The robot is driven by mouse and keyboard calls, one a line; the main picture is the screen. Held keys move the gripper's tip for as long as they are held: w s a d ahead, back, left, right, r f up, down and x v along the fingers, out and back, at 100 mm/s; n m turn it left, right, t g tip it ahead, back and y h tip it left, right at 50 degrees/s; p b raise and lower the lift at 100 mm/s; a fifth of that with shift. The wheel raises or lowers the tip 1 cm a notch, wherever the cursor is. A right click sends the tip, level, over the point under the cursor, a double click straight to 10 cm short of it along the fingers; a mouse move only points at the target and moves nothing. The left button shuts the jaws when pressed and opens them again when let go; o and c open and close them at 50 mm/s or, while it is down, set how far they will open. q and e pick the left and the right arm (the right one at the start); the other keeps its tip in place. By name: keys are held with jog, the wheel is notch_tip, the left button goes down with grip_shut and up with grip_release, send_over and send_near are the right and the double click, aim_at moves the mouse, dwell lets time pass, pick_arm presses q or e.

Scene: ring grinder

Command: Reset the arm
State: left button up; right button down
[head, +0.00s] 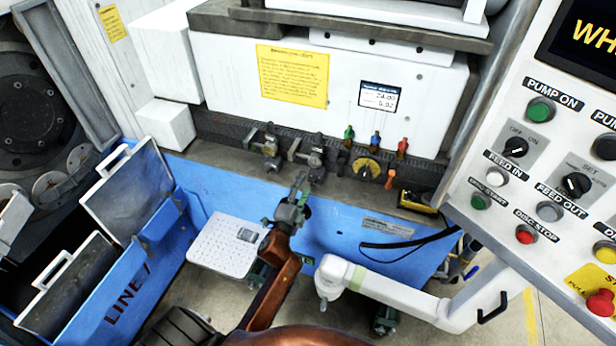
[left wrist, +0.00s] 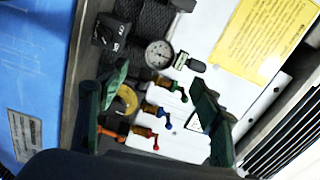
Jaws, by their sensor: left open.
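My left gripper (head: 300,188) is in the middle of the head view, at the end of my brown arm. Its green fingers point up toward the machine's front ledge. In the left wrist view its two dark green fingers (left wrist: 155,90) stand wide apart with nothing held between them. Beyond them are valve levers with green (left wrist: 180,94), blue (left wrist: 167,120) and red (left wrist: 154,142) ends. These levers also show in the head view, where the red-topped one (head: 402,148) stands right of the gripper. No contact with them shows. My right gripper is not in view.
The control panel (head: 560,150) with buttons stands at the right, near a white jointed pipe (head: 400,292). A blue bin with lids (head: 128,190) is at the left. A white perforated plate (head: 225,246) lies left of my arm. A pressure gauge (left wrist: 158,54) shows in the wrist view.

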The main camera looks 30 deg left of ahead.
pick_arm(q)
jog(key=shift+v, duration=1.1)
jog(key=s+d+f+n+g+h, duration=0.1)
jog(key=s+f+n+g, duration=0.3)
jog(key=f, duration=1.1)
jog(key=s+d+f+g+h, duration=0.15)
jog(key=s+f, duration=0.45)
jog(key=f, duration=0.9)
jog(key=s+d+f+n+g+h, duration=0.1)
jog(key=s+d+f+n+g, duration=0.35)
jog(key=f, duration=1.05)
jog(key=s+f+n+g, duration=0.1)
jog(key=s+f+g, duration=0.1)
jog(key=s+f, duration=0.5)
jog(key=s+f+n+g, duration=0.1)
jog(key=s+f, duration=0.6)
jog(key=s, duration=1.2)
jog(key=s+f+n+g, duration=0.2)
jog(key=s+f, duration=0.5)
jog(key=s, duration=0.7)
jog(key=shift+g+h, duration=0.35)
jog(key=shift+g, duration=0.35)
